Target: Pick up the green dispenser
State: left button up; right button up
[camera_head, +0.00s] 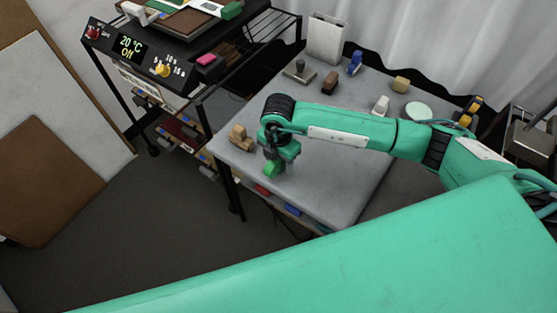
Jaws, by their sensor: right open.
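The green dispenser (273,168) is on the grey table near its front left edge. My right gripper (275,159) points down directly over it. The gripper is open, and its fingers are at or just above the dispenser's top; its dark parts hide the upper part of the dispenser. I cannot tell whether the fingers touch it. My left gripper is not in view.
A tan wooden block tool (242,137) stands just left of the gripper. A stamp-like metal tool (299,71), a brown block (330,82), a blue dispenser (355,62) and a white one (381,104) stand farther back. A black control machine (165,50) is at the left.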

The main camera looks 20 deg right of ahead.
notch_tip(320, 180, down, 3)
jog(key=shift+r, duration=0.2)
jog(key=shift+c, duration=1.2)
jog(key=c, duration=0.9)
jog(key=shift+o, duration=0.2)
jog(key=shift+r, duration=0.65)
notch_tip(320, 180, up, 5)
jog(key=shift+f+b, duration=0.1)
jog(key=shift+b, duration=0.25)
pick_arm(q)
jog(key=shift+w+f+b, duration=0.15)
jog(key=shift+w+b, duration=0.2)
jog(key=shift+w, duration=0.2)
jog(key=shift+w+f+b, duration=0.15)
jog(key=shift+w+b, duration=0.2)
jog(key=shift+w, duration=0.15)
pick_arm(e)
notch_tip(320, 180, up, 14)
